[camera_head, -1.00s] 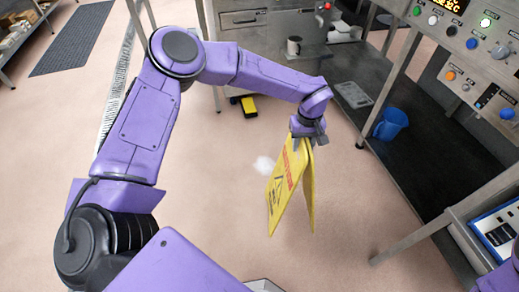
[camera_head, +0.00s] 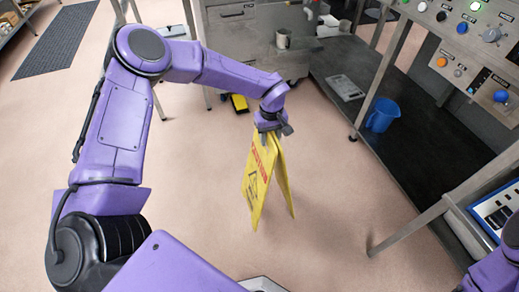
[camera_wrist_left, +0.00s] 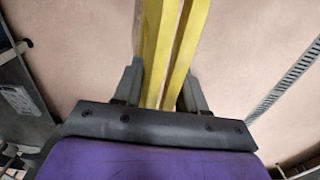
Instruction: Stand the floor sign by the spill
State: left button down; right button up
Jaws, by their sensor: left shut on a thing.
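The yellow floor sign (camera_head: 258,180) hangs upright from my left gripper (camera_head: 272,130), its two panels a little spread at the bottom. Red lettering and a black pictogram show on its near panel. I cannot tell whether its lower edges touch the floor. In the left wrist view, the two yellow panels (camera_wrist_left: 172,45) of the sign run between the fingers of my left gripper (camera_wrist_left: 160,92), which is shut on its top. I see no spill in the current views; the sign may cover it. My right gripper is out of view.
A blue jug (camera_head: 382,114) stands on the dark lower shelf (camera_head: 425,150) of the bench at right. A bench leg (camera_head: 405,228) stands at lower right. A yellow and black object (camera_head: 239,103) lies on the floor behind the sign. A mug (camera_head: 283,39) is farther back. Floor around the sign is open.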

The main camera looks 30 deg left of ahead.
aim_at(260, 150)
pick_arm(q)
jog(key=a+f, duration=0.1)
jog(key=f, duration=0.1)
jog(key=s+a+f, duration=0.1)
jog(key=a+f, duration=0.1)
notch_tip(260, 150, down, 3)
jog(key=shift+f+b, duration=0.15)
jog(key=shift+b, duration=0.3)
jog(key=c, duration=0.6)
grip_release()
jog(key=shift+s, duration=0.1)
notch_tip(260, 150, up, 12)
jog(key=shift+r+p, duration=0.1)
jog(key=shift+p, duration=0.95)
